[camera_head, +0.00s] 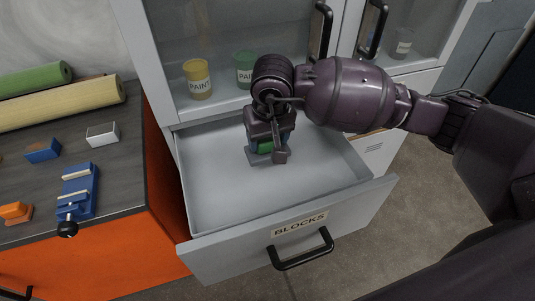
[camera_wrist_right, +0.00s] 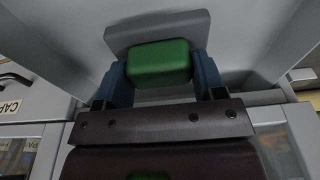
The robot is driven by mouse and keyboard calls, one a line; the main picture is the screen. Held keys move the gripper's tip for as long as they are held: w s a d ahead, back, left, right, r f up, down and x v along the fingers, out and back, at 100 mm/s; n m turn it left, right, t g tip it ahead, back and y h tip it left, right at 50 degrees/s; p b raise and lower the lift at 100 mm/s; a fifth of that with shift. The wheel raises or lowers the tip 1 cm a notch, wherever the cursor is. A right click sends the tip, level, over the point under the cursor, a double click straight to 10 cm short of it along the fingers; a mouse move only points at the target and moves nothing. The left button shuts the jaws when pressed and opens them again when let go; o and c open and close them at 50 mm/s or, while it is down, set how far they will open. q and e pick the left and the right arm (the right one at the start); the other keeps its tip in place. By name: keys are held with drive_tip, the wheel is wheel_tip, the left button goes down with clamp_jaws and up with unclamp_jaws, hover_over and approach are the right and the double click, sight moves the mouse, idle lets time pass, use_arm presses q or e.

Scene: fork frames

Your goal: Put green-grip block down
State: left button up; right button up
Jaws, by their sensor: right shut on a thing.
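The green-grip block shows in the head view as a green grip (camera_head: 265,147) above a grey base (camera_head: 258,159). In the right wrist view its green grip (camera_wrist_right: 158,64) sits between two blue fingers, with the grey base (camera_wrist_right: 150,29) beyond. My right gripper (camera_head: 267,145) is shut on the grip and points down inside the open drawer, over its back part. The drawer (camera_head: 220,195), labelled BLOCKS, has a bare grey floor. I cannot tell whether the base touches that floor. The gripper partly hides the block in the head view. My left gripper is not in view.
Yellow (camera_head: 199,78) and green (camera_head: 245,69) paint cups stand behind glass above the drawer. A dark worktop on the left holds a blue clamp (camera_head: 78,190), small blocks and rolls (camera_head: 60,104). The drawer floor around the block is clear.

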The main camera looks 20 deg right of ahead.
sight(267, 155)
drive_tip(key=shift+f, duration=3.05)
drive_tip(key=o, duration=0.6)
drive_tip(key=shift+f, duration=0.1)
drive_tip(key=o, duration=0.5)
drive_tip(key=shift+c, duration=0.2)
drive_tip(key=shift+r, duration=0.2)
drive_tip(key=r, duration=0.4)
drive_tip(key=s+r, duration=0.1)
drive_tip(key=r, duration=0.6)
drive_tip(key=shift+s+r, duration=0.4)
